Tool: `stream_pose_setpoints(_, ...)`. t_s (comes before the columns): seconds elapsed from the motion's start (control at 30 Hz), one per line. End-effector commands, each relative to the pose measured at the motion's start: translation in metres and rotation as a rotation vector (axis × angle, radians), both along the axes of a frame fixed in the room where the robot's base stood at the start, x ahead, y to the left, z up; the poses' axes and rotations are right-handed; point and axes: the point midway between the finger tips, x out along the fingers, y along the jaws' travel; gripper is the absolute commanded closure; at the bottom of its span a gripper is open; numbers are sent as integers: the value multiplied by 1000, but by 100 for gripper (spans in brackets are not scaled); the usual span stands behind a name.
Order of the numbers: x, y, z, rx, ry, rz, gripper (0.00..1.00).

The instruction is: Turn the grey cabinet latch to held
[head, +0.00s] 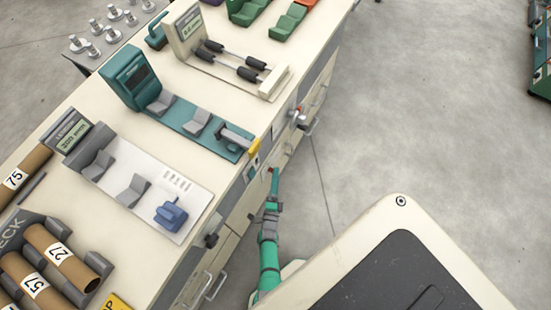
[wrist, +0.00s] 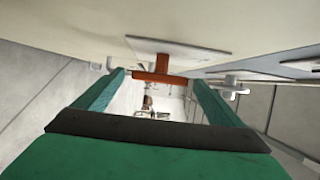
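My gripper (head: 274,192) is at the front face of the long cream cabinet. In the wrist view its two green fingers (wrist: 158,82) stand wide apart. An orange-red T-shaped handle (wrist: 165,68) on a flat plate lies between the fingertips, nearly spanning the gap. I cannot tell whether it touches either finger. It also shows in the head view (head: 275,177) just beyond the gripper. A grey lever-like fitting (wrist: 232,84) is to the right in the wrist view. A dark grey knob (head: 211,240) sits nearer on the same face. Which grey fitting is the latch is unclear.
The cabinet top carries a teal gauge stand (head: 128,75), a white gauge stand (head: 188,30) and numbered brown tubes (head: 62,253). A fitting with a red part (head: 298,115) and bar handles (head: 215,287) project from the front. Open grey floor (head: 400,110) lies right.

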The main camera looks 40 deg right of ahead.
Motion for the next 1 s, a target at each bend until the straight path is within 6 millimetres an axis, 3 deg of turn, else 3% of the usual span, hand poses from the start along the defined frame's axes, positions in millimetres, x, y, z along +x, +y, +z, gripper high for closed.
stream_pose_setpoints(0.43, -7, 10, -1, 3, -1, 2, 9)
stream_pose_setpoints(1.0, -72, 72, -2, 1, 0, 0, 9)
